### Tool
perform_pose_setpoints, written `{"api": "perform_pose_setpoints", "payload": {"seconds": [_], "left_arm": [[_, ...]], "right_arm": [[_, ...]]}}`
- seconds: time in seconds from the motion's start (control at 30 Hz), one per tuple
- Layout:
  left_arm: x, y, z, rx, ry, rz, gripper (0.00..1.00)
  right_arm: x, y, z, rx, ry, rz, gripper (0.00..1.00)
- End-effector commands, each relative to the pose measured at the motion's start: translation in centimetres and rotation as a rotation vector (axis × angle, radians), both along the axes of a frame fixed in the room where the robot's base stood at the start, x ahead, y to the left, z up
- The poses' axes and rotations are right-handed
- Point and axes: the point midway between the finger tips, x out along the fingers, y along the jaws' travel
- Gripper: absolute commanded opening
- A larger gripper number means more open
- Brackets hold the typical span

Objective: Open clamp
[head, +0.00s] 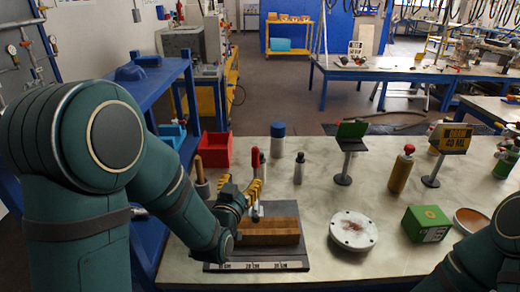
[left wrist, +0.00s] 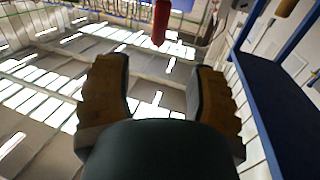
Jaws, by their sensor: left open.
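A clamp with a red handle (head: 255,158) stands upright at the back of a wooden block (head: 272,232) on a dark base plate (head: 293,262). My left gripper (head: 240,188), with yellow-brown fingers, is open and empty just left of and below the handle's red grip. The arm and fingers hide part of the clamp's lower body. In the left wrist view the fingers (left wrist: 158,70) are spread apart, and the red handle (left wrist: 161,22) shows at the top, ahead of the gap and not between the fingers. My right arm enters at the lower right; its gripper is out of view.
A wooden-handled tool (head: 200,178) stands left of the gripper. A dark-topped cylinder (head: 299,168) stands behind the block. A white flanged lid (head: 353,230), a green box (head: 426,224) and an orange bottle (head: 402,170) stand to the right. A red bin (head: 216,150) is beyond.

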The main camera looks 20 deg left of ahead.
Motion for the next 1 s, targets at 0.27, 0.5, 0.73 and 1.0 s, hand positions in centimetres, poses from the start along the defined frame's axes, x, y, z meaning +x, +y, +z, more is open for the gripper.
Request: {"api": "perform_pose_setpoints", "payload": {"seconds": [0.27,0.5,0.73,1.0], "left_arm": [[2.4,0.1,0.3,0.002,-0.013,0.001,0.56],[7.0,0.2,0.2,0.004,-0.012,0.002,0.56],[11.2,0.2,0.2,0.002,-0.011,0.001,0.56],[13.6,0.3,0.3,0.001,-0.010,0.002,0.56]], "right_arm": [[0.0,0.0,-0.1,0.000,0.000,-0.001,0.47],[0.1,0.0,-0.4,0.000,-0.002,-0.001,0.47],[0.1,0.0,-0.7,0.000,-0.003,-0.001,0.47],[0.2,0.0,-0.9,0.000,-0.004,-0.001,0.47]]}}
